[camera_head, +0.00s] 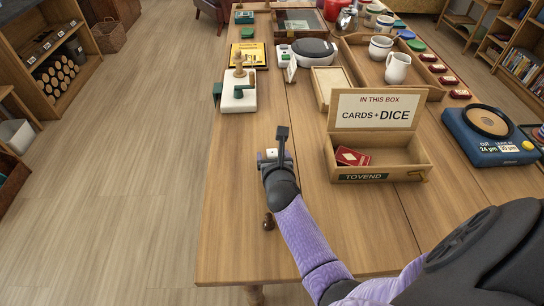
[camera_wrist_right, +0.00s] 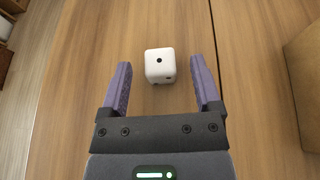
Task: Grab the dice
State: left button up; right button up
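A white die (camera_wrist_right: 160,65) with dark pips lies on the wooden table (camera_wrist_right: 90,130). In the right wrist view my right gripper (camera_wrist_right: 163,75) is open, with one finger on each side of the die and a gap to both. In the head view the right gripper (camera_head: 274,150) is over the left part of the table, and the die (camera_head: 271,153) shows as a small white patch by the fingers. My left gripper is not in view.
A wooden box (camera_head: 340,174) labelled "CARDS + DICE" stands to the right and holds a red card pack (camera_head: 352,157). A blue device (camera_head: 488,136) is further right. A white board with green parts (camera_head: 239,92) lies behind the gripper. The table's left edge is close.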

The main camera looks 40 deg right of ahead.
grip_shut()
